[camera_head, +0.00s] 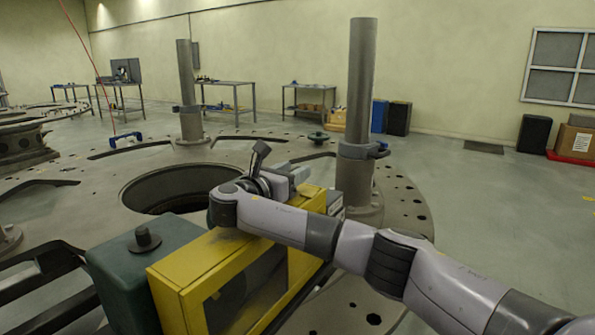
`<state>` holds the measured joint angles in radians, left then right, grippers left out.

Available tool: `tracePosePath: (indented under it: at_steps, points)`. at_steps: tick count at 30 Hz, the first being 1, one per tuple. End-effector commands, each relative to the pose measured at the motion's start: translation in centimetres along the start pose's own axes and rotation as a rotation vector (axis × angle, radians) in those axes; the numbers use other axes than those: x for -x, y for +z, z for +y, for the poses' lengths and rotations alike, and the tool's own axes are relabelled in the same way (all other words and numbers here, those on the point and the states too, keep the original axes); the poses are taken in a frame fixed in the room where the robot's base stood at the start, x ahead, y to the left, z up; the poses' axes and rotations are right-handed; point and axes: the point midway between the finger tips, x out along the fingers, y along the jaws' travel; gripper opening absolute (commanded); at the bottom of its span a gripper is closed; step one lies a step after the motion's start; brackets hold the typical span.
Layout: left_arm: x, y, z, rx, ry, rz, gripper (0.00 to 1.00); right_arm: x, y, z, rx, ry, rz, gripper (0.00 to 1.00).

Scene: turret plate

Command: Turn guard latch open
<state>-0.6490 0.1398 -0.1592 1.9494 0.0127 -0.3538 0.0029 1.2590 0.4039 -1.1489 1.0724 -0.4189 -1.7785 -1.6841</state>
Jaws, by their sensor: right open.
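A yellow guard frame (187,272) with a dark window (250,292) stands in front of me on the turret plate. A green box (118,275) with a dark knob (146,240) adjoins its left side. My right arm reaches in from the right across the top of the yellow frame. My right gripper (262,152) is at the frame's far side, near its upper edge, with a dark finger pointing up. It is open. The wrist hides part of the frame's top. I cannot make out the guard latch; it may be hidden behind my wrist. My left gripper is not in view.
The round turret plate (408,205) has a large hole (165,185) behind the guard. Two upright posts rise from it, one near (360,90) and one farther left (187,90). Work tables (228,84) and dark bins (534,134) stand by the far wall.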

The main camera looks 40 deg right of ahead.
Motion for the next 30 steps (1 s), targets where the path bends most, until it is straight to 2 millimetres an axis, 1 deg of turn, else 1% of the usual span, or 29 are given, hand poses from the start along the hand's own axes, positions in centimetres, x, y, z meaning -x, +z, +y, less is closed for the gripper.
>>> tracePosePath:
  at_steps: [1, 3, 6, 9, 13, 30]
  points:
    - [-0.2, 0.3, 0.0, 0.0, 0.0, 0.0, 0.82, 1.0, -0.2, 0.1, -0.002, 0.005, 0.001, 0.45]
    - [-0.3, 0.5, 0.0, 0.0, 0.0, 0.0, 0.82, 2.1, -0.2, 0.1, -0.001, 0.004, 0.001, 0.45]
    - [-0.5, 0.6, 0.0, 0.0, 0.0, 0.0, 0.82, 3.4, -0.1, 0.1, -0.001, 0.001, 0.0, 0.45]
    - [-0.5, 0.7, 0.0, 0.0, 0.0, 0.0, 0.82, 4.2, -0.1, 0.0, -0.001, 0.001, 0.001, 0.45]
    - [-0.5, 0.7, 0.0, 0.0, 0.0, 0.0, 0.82, 4.5, 0.0, 0.0, 0.0, -0.001, 0.0, 0.45]
    - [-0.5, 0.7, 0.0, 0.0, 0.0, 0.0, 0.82, 4.5, 0.0, 0.0, 0.0, -0.001, 0.0, 0.45]
